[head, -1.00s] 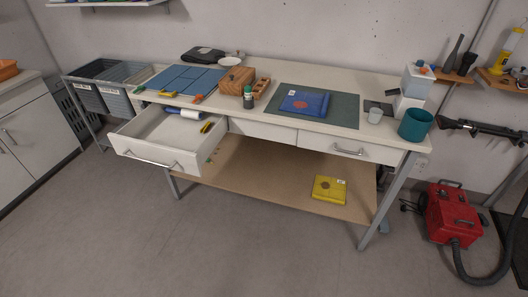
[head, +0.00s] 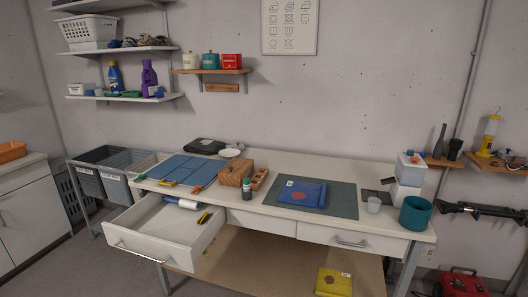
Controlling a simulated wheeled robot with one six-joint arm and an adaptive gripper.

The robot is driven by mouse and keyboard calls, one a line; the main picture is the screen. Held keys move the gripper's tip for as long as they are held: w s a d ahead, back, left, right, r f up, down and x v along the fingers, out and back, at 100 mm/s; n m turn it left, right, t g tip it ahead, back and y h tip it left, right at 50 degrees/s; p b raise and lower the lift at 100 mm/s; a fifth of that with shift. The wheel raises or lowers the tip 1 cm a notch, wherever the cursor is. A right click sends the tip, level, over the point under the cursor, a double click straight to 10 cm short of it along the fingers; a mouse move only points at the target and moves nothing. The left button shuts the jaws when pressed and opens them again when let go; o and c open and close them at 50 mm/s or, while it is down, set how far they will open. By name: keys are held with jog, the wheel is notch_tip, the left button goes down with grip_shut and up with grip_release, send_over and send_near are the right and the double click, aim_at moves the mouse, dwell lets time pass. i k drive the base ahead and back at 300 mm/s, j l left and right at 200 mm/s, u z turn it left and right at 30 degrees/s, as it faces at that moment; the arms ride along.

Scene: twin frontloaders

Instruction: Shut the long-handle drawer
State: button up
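A white drawer (head: 182,250) at the left end of the workbench is pulled well out. Its front carries a long metal bar handle (head: 142,254). Inside it lie a rolled item with a blue end (head: 186,203) and a small yellow-and-black item (head: 204,218); most of its floor is bare. A shut drawer (head: 318,237) at the right of the bench has a shorter-looking handle (head: 350,242). Between them is a plain shut front (head: 262,221) with no handle showing. My gripper is not in the head view.
Grey bins (head: 115,187) stand left of the open drawer. A yellow box (head: 333,283) lies on the lower shelf.

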aim_at(155, 229)
jog(key=i+l+u, duration=0.1)
jog(key=i+u, duration=0.15)
jog(key=u, duration=0.15)
jog(key=i+l+u, duration=0.15)
jog(key=u, duration=0.25)
jog(key=i+l+u, duration=0.4)
jog(key=k+j, duration=0.1)
jog(key=j, duration=0.05)
